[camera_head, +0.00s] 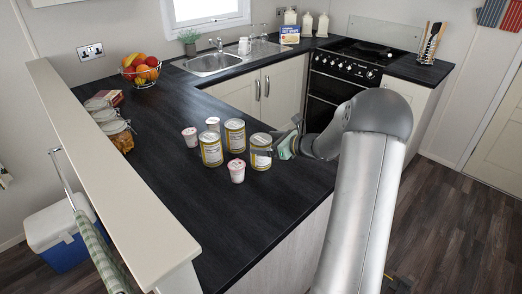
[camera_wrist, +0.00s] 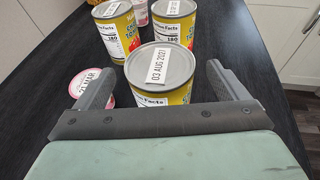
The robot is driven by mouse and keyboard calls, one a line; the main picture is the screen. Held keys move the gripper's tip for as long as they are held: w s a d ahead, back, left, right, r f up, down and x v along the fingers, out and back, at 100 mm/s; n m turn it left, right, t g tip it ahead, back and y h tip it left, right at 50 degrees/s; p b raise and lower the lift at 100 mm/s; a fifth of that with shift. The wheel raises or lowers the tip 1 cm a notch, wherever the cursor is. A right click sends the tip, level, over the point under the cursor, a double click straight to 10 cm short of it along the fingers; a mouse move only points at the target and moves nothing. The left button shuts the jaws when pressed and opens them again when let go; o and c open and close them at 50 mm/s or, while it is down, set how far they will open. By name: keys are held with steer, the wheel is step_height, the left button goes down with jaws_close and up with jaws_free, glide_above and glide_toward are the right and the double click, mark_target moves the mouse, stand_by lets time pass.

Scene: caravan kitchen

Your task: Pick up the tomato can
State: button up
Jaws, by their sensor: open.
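Three tall yellow cans with silver lids stand upright together on the dark worktop. In the head view they are a left can (camera_head: 211,153), a rear can (camera_head: 235,139) and a right can (camera_head: 261,154). My gripper (camera_head: 284,146) is at the right can's right side. In the wrist view my gripper (camera_wrist: 159,70) is open, with one finger on each side of the nearest can (camera_wrist: 165,65), whose lid label reads 03 AUG 2021. The rear-left can (camera_wrist: 116,28) shows part of a tomato label. Whether the fingers touch the nearest can is unclear.
A pink-lidded pot (camera_head: 237,172) stands in front of the cans; in the wrist view it (camera_wrist: 84,80) is partly behind the left finger. Glass jars (camera_head: 116,133) and a fruit bowl (camera_head: 140,72) are farther left. The front worktop is clear.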

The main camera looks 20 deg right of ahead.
steer(key=shift+x, duration=1.45)
steer(key=c, duration=1.2)
steer(key=shift+c, duration=0.9)
steer(key=shift+r, duration=0.1)
